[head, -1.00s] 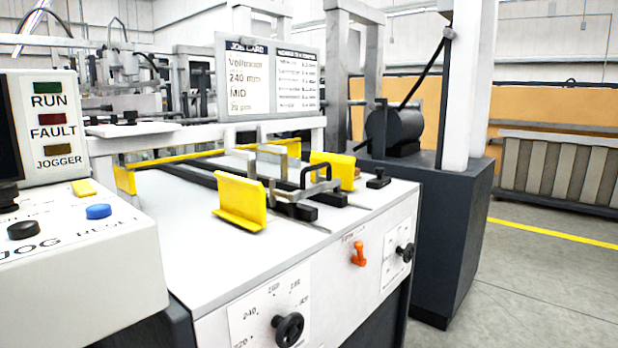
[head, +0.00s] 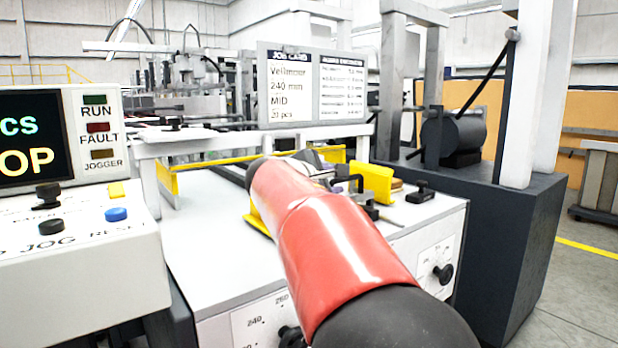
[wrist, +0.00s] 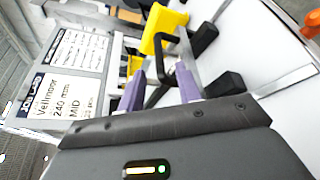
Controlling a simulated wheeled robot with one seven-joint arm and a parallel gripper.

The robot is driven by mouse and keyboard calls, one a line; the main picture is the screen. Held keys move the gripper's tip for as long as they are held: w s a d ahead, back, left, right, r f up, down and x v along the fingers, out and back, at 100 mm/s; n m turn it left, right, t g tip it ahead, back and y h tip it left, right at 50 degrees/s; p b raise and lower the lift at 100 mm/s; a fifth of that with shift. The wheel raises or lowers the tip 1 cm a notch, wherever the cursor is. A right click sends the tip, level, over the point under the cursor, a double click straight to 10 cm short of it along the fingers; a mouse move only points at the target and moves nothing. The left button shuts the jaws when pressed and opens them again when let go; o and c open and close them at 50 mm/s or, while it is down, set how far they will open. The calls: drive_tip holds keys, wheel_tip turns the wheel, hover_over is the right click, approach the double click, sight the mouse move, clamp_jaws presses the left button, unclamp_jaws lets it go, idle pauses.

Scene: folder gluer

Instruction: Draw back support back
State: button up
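The back support appears to be the grey bracket with a black loop handle (head: 353,181) on the white machine table (head: 200,235), mostly hidden behind my red arm in the head view. In the wrist view the black handle (wrist: 168,52) rises just ahead of my gripper (wrist: 160,72). The two purple fingers are apart, one on each side of the handle's lower part. Whether they touch it I cannot tell. A yellow guide plate (head: 374,183) stands right behind the handle; another yellow guide (head: 258,222) is partly covered by my arm.
A control panel (head: 75,215) with buttons stands at the left. A job card board (head: 312,85) stands behind the table. A black knob (head: 443,274) is on the table's front, and an orange lever (wrist: 311,24) shows in the wrist view. A dark cabinet (head: 500,230) stands right.

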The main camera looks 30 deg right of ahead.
drive_tip(key=p+x, duration=0.1)
drive_tip(key=x, duration=0.6)
drive_tip(key=shift+w+d+f, duration=0.1)
drive_tip(key=shift+d, duration=0.25)
drive_tip(key=shift+c, duration=0.4)
clamp_jaws()
